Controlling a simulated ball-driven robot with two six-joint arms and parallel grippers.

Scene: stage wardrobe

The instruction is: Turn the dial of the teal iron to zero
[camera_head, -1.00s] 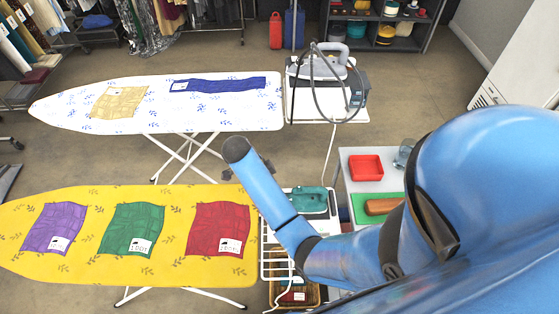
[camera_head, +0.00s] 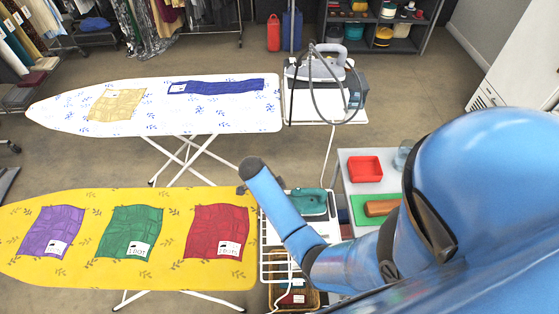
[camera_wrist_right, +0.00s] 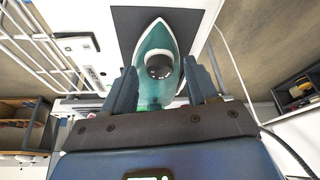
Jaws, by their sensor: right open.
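The teal iron (camera_head: 312,202) rests on the white stand at the end of the yellow ironing board, partly hidden by my right arm. In the right wrist view the iron (camera_wrist_right: 156,42) points away from me on a dark pad. Its dial (camera_wrist_right: 159,66) is a dark round knob on top of the iron; its setting is too small to read. My right gripper (camera_wrist_right: 160,68) is open, with one finger to each side of the dial; I cannot tell whether either touches it. My left gripper is not in view.
The yellow board (camera_head: 75,268) holds purple, green and red cloths. A white board (camera_head: 225,118) stands behind it. A grey iron (camera_head: 322,66) sits on that board's stand with a looped cord. A red tray (camera_head: 365,168) and green mat (camera_head: 362,218) lie on the side table.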

